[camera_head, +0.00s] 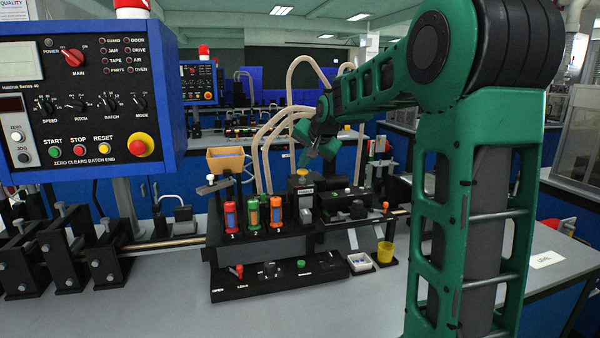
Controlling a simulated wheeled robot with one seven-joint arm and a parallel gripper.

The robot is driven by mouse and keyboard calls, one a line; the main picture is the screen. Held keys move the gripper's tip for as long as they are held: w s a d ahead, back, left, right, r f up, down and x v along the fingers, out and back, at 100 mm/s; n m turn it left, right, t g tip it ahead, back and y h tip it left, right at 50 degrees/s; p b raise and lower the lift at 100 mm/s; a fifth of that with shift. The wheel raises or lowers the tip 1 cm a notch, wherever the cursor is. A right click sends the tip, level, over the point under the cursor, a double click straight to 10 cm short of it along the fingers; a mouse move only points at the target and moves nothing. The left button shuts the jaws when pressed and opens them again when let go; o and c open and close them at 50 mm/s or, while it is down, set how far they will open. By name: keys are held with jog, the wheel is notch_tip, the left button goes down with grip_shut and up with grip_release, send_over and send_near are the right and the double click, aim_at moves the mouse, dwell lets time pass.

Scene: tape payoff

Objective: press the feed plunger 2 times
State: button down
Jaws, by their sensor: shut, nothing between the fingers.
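A plunger with a yellow cap (302,172) stands on a grey-black block near the middle of the black machine (262,245); it looks like the feed plunger, but its label is too small to read. My gripper (305,160) is shut and empty, pointing down just above the yellow cap. I cannot tell whether the fingertips touch the cap. The fingers are small and partly hidden by the green wrist.
Red, green and orange numbered cylinders (254,216) stand left of the plunger. A lower panel (280,277) has red, black and green knobs. A blue control box (95,90) hangs at left.

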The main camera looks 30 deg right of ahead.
aim_at(304, 172)
jog(key=shift+f, duration=0.95)
dwell(0.7)
jog(key=shift+r, duration=1.75)
jog(key=shift+r, duration=2.5)
jog(key=shift+s, duration=0.1)
jog(key=s+a+f+n+g, duration=0.1)
jog(key=s+a+f+g, duration=0.1)
jog(key=s+f, duration=0.6)
jog(key=s+a+f+n+g+y, duration=0.1)
jog(key=s+f, duration=0.6)
jog(key=s, duration=1.5)
jog(key=s+a+f+n+g, duration=0.2)
jog(key=s+a+f+g, duration=0.2)
jog(key=s, duration=1.1)
notch_tip(304, 172, down, 5)
jog(key=shift+a+r+n+g+y, duration=0.2)
jog(key=shift+a+n+g+y, duration=0.15)
jog(key=shift+g, duration=0.65)
